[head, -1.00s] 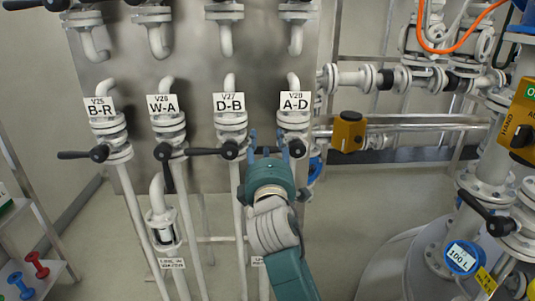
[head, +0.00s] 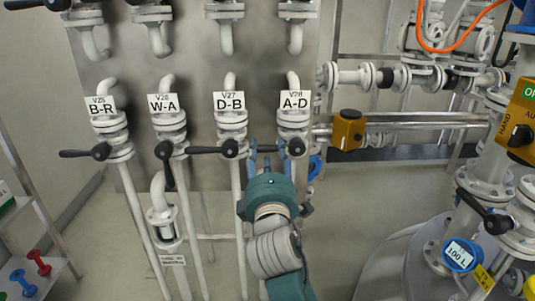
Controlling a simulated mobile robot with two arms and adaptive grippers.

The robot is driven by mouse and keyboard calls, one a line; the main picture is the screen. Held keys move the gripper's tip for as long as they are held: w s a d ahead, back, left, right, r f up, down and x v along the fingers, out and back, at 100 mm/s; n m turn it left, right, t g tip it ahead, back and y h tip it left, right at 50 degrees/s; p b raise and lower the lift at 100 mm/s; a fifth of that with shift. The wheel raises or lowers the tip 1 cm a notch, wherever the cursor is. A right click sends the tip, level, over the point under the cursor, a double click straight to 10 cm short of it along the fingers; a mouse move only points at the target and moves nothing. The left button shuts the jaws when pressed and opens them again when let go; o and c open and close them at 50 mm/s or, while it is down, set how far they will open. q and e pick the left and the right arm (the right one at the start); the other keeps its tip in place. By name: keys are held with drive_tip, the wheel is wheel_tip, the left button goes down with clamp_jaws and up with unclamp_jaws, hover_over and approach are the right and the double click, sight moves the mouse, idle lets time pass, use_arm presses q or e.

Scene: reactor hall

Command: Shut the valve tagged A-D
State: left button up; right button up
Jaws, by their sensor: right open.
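The valve tagged A-D (head: 293,119) is the rightmost of the row of tagged valves on the steel panel. Its black hub (head: 296,147) shows just right of my right gripper's fingers. Its black lever appears to run left from the hub, across the space between the fingers, partly hidden by them. My right gripper (head: 268,151) is open, with its two blue-grey fingers pointing up toward the panel at this lever. I cannot tell whether the fingers touch it. My left gripper is not in view.
Valve D-B (head: 231,120) is close on the left, its lever pointing left. Valve W-A (head: 167,123) has its lever down; valve B-R (head: 108,127) has its lever left. A yellow box (head: 348,130) sits on the rail to the right. A vessel with pipes stands at right.

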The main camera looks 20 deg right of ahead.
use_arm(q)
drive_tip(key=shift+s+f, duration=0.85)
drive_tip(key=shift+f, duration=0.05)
